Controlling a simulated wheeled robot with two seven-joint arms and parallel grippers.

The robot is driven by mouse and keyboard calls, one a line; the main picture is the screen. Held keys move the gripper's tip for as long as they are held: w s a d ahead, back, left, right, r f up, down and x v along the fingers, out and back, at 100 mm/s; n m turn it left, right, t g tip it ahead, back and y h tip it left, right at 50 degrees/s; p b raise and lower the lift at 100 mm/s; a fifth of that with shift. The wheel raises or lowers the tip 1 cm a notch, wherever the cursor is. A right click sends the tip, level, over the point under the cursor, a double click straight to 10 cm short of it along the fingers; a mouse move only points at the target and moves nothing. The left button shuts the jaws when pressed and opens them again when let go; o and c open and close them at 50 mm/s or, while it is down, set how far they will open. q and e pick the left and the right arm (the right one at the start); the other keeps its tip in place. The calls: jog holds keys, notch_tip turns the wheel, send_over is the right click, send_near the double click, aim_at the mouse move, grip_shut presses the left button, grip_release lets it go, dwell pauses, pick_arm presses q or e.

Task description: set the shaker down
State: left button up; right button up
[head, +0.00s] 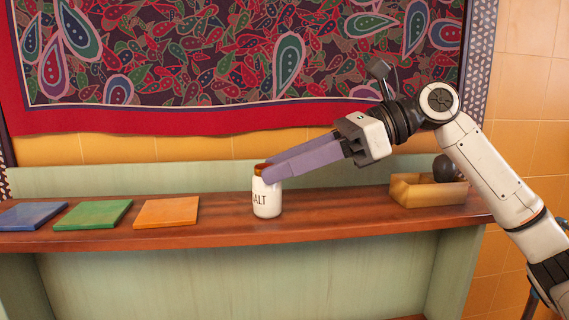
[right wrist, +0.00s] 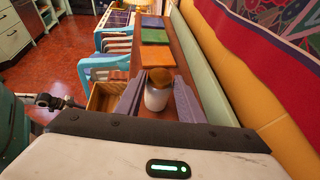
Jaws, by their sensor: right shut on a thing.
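The shaker (head: 267,200) is a white jar with a brown top and dark lettering that ends in "ALT". It stands upright over the middle of the brown wooden shelf (head: 330,218); its base looks to be at the shelf top, though I cannot tell if it touches. My right gripper (head: 268,172) reaches in from the right, its purple fingers shut on the upper part of the shaker. In the right wrist view the shaker (right wrist: 156,99) sits between the two fingers (right wrist: 158,86). My left gripper is not in view.
Blue (head: 32,215), green (head: 93,214) and orange (head: 166,212) flat squares lie on the shelf to the left. A tan open box (head: 428,194) with a dark round thing stands at the right. The shelf is clear on both sides of the shaker. A patterned cloth (head: 200,120) hangs behind.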

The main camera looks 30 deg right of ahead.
jog(key=o, duration=1.1)
jog(key=shift+f, duration=0.1)
jog(key=shift+r, duration=0.2)
jog(key=b+v, duration=0.1)
jog(key=v, duration=1.1)
